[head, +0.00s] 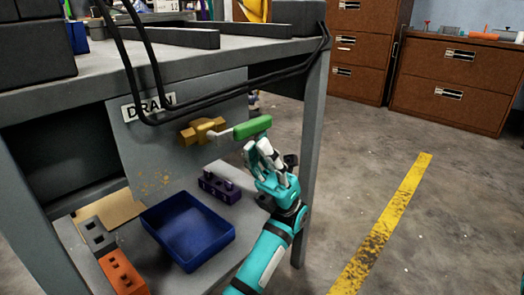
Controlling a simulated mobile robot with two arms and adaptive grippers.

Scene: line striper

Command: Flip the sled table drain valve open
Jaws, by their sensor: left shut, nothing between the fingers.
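The drain valve has a brass body (203,131) fixed to the grey panel under the sled table, beneath a "DRAIN" label (150,106) partly covered by a black cable. Its lever, with a green handle (253,128), points to the right and slightly up, roughly level. My left gripper (257,150), teal with grey fingers, is shut and empty just below the green handle. I cannot tell whether the fingertips touch the handle. My right gripper is not in view.
The grey table (230,48) has a leg (312,130) close to the right of my gripper. Black cables (235,90) hang above the valve. A blue tray (188,228) and a purple block (219,187) sit on the lower shelf. Open floor lies right, before brown cabinets (455,85).

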